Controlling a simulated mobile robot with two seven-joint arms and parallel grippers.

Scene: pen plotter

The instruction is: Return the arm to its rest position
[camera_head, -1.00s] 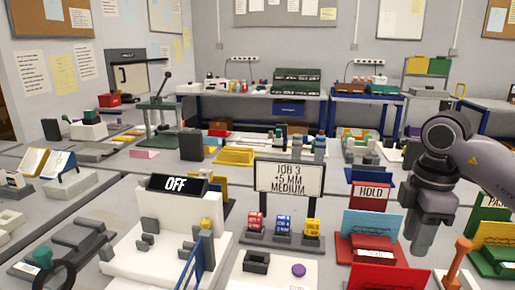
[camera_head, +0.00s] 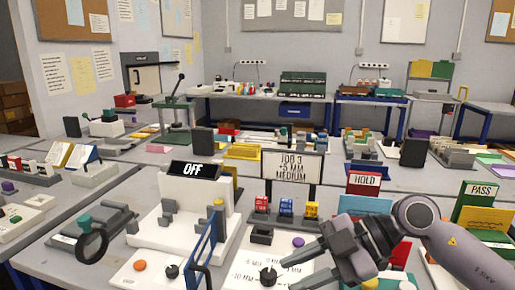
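My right arm (camera_head: 455,248) comes in from the lower right. Its gripper (camera_head: 300,268) points left, low over the front of the bench. Its two dark fingers are spread, with no object visible between them. The fingertips are just right of a dark dial knob (camera_head: 268,275) on a white plate with "MM" markings; I cannot tell whether they touch it. The white plotter (camera_head: 180,238) stands left of the gripper, with a black display reading "OFF" (camera_head: 194,170) and a blue bar (camera_head: 205,242) at its side. My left gripper is not in view.
A sign reading "JOB 3 +5 MM MEDIUM" (camera_head: 293,166) stands behind several coloured blocks (camera_head: 286,208). A red "HOLD" stand (camera_head: 364,184) and green "PASS" stand (camera_head: 483,192) are close behind my arm. An orange button (camera_head: 139,265) and a black ring (camera_head: 92,240) are at the left.

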